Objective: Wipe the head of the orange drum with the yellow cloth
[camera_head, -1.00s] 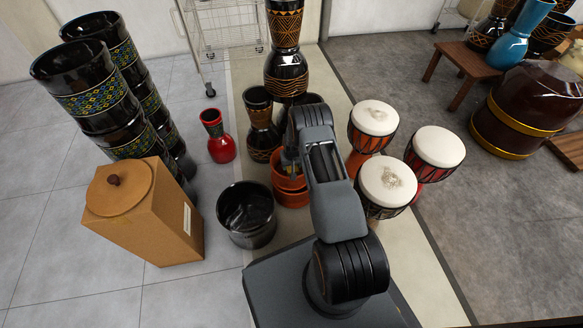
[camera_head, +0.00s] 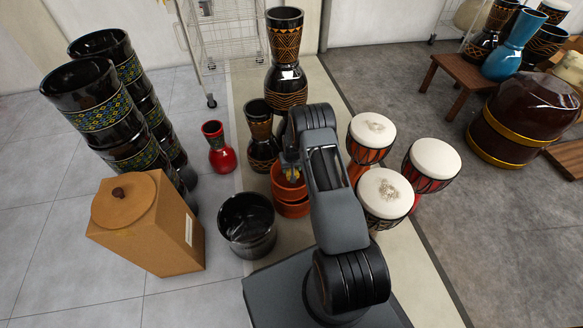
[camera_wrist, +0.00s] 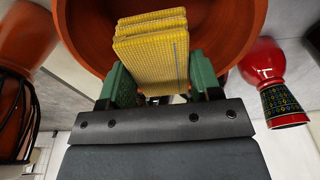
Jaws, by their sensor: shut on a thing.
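My gripper (camera_wrist: 160,88) is shut on a folded yellow cloth (camera_wrist: 152,55). In the head view my gripper (camera_head: 291,168) is at the stack of orange bowls (camera_head: 290,206), partly hidden by my arm; the cloth shows there as a small yellow patch. In the wrist view the cloth is in front of the open bowl (camera_wrist: 225,25); I cannot tell whether they touch. Right of my arm, an orange drum (camera_head: 358,158) stands upright with a grey smudge on its white head (camera_head: 372,128). A nearer orange-brown drum (camera_head: 384,222) also has a smudged white head (camera_head: 384,192).
A red drum (camera_head: 434,182) with a clean head stands right of them. A black pot (camera_head: 247,224), a small red vase (camera_head: 221,158), a tall dark drum (camera_head: 286,85) and a brown box (camera_head: 150,235) are left and behind. Pale floor is clear at front right.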

